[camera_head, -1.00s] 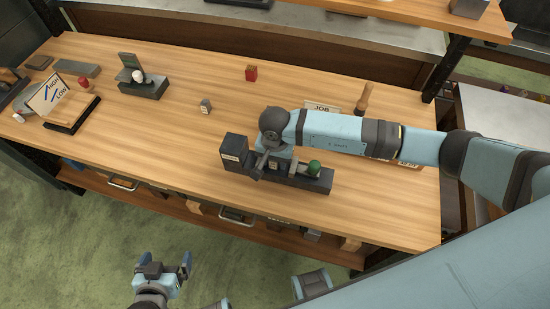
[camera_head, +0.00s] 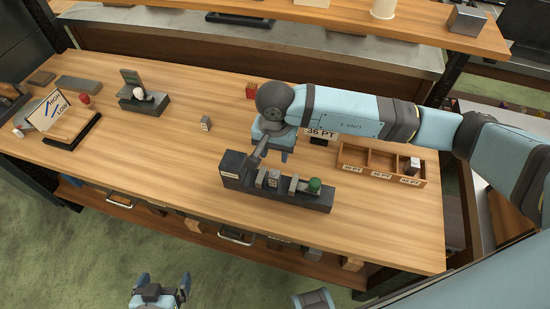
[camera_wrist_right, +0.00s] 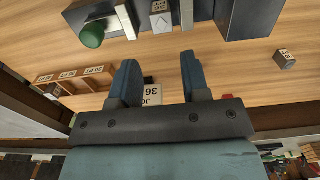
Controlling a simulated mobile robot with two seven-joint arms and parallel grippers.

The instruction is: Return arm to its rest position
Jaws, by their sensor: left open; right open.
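My right arm reaches over the bench from the right in the head view. Its gripper (camera_head: 275,150) hangs just behind the dark caster (camera_head: 312,200), which has a green knob (camera_head: 315,185). In the right wrist view the right gripper's blue fingers (camera_wrist_right: 160,80) are spread with nothing between them. A small light metal block (camera_wrist_right: 160,18) sits in the caster beyond the fingertips, with the green knob (camera_wrist_right: 92,36) to its left. My left gripper (camera_head: 163,285) is open and empty, low in front of the bench.
A three-compartment wooden tray (camera_head: 398,182) holds a metal block (camera_head: 412,166) at its right end. A 36 PT card (camera_head: 322,132) stands behind the caster. A HIGH/LOW sign (camera_head: 48,108), small blocks and a dark device (camera_head: 143,103) are to the left. The bench's front middle is clear.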

